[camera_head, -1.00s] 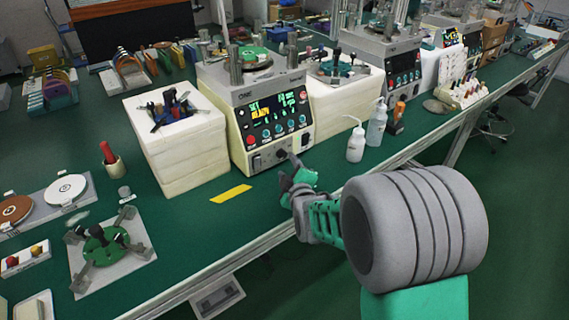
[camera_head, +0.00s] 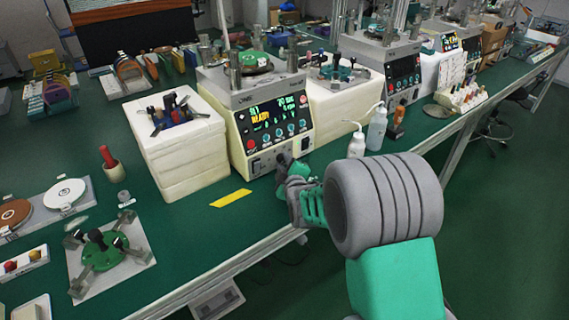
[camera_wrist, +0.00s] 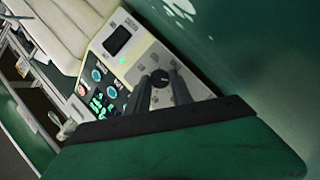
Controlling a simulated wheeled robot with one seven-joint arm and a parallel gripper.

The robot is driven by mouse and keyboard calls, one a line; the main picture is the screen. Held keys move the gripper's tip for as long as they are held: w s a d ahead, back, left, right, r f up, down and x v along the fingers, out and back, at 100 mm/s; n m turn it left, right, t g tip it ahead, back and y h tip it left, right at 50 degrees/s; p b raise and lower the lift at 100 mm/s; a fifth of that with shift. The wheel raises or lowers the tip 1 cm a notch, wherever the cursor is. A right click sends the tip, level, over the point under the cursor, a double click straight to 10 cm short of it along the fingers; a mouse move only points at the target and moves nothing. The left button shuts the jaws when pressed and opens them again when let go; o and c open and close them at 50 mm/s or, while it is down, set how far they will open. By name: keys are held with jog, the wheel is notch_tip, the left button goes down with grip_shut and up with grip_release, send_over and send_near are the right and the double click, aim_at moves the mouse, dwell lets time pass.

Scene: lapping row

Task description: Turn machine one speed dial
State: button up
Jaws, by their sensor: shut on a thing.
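The nearest lapping machine (camera_head: 243,145) is a cream box with a grey top and a black front panel with a lit display (camera_head: 276,106). A dark round dial (camera_wrist: 161,77) sits on the panel's lower part in the wrist view. My gripper (camera_head: 284,162) reaches that lower part from the front, and it hides most of the dial in the head view. In the wrist view my gripper (camera_wrist: 160,83) has a grey finger on each side of the dial and is shut on it. The dial's pointer mark is too small to read.
A white block stack (camera_head: 180,165) with a dark holder on top stands left of the machine. Two white bottles (camera_head: 355,144) stand to its right. A yellow strip (camera_head: 231,198) lies on the green bench (camera_head: 190,235) in front. More machines stand along the row.

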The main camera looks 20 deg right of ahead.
grip_shut()
jog(key=m, duration=0.1)
jog(key=m+g+y, duration=0.1)
jog(key=m+g+y+b, duration=0.1)
jog(key=m, duration=0.1)
jog(key=shift+w+d+r, duration=0.1)
jog(key=shift+d+r, duration=0.1)
jog(key=shift+d, duration=0.1)
jog(key=m+g+y, duration=0.1)
jog(key=m+y, duration=0.1)
jog(key=m, duration=0.1)
jog(key=shift+d+b, duration=0.2)
jog(key=shift+b, duration=0.15)
jog(key=shift+w+d+m+g+y, duration=0.1)
jog(key=shift+m+g+y, duration=0.5)
jog(key=shift+m+y, duration=0.75)
jog(key=shift+r, duration=0.1)
jog(key=o, duration=0.7)
grip_release()
